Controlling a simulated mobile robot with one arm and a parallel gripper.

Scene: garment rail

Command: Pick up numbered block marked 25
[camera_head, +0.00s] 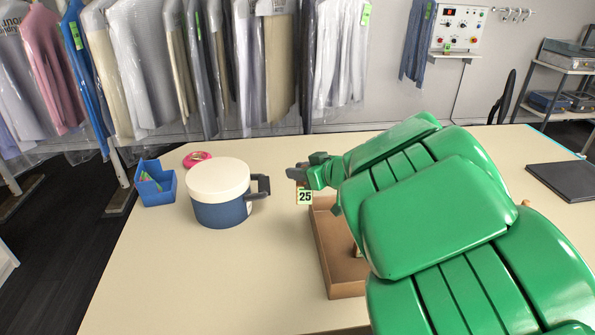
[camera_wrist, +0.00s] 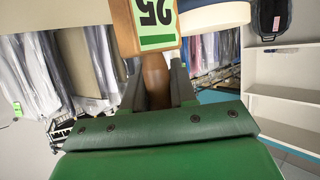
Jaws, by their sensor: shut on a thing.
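The numbered block (camera_head: 305,196) marked 25 has a brown body and a pale green label with dark digits. In the head view it hangs at the end of my green arm, beside the back left corner of the brown wooden tray (camera_head: 346,289). My gripper (camera_head: 303,175) is shut on it. In the wrist view the block (camera_wrist: 148,28) shows its label upside down, and its rounded brown neck sits between the two dark fingers of my gripper (camera_wrist: 157,88). The block appears raised off the table. My arm hides much of the tray.
A blue pot with a cream lid (camera_head: 218,181) stands left of the block, its dark handle pointing at it. A dark flat pad (camera_head: 566,181) lies at right. The front left table is clear.

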